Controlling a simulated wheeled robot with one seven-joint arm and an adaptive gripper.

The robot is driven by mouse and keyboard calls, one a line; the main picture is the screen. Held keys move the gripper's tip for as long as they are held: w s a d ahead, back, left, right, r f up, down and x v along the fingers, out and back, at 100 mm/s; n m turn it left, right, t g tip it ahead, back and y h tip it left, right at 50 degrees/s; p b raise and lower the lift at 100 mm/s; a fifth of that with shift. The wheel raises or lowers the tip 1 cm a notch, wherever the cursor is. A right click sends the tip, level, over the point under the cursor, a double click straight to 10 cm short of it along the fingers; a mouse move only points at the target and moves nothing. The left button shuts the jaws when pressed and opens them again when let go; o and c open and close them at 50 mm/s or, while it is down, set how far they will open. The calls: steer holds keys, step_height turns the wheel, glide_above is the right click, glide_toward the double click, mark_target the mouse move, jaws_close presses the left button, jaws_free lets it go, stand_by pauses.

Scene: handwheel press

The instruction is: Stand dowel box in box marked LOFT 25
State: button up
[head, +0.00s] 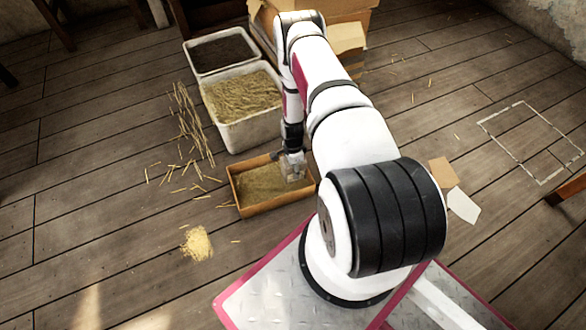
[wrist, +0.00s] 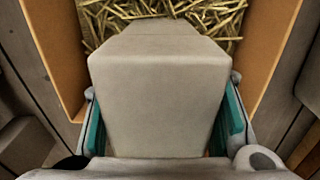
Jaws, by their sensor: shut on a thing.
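A plain pale grey-beige box, which I take as the dowel box (wrist: 158,95), fills the middle of the wrist view. My gripper (head: 293,166) is shut on it, with a teal pad against each side (wrist: 160,118). In the head view the held box is small and hard to make out at my gripper. Below it is a shallow open orange-brown box (head: 268,209) with straw-like pieces inside; its side wall also shows in the wrist view (wrist: 272,48). The held box is over or inside this box; I cannot tell whether it touches the straw. No LOFT 25 marking is readable.
A white bin of straw (head: 243,136) and a white bin of dark material (head: 187,65) stand behind. Cardboard boxes (head: 350,38) are at the back. Loose straw and a small yellowish heap (head: 197,244) lie at left. Floor at right is mostly clear, with a taped outline (head: 500,139).

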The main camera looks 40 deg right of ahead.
steer(key=o, duration=1.5)
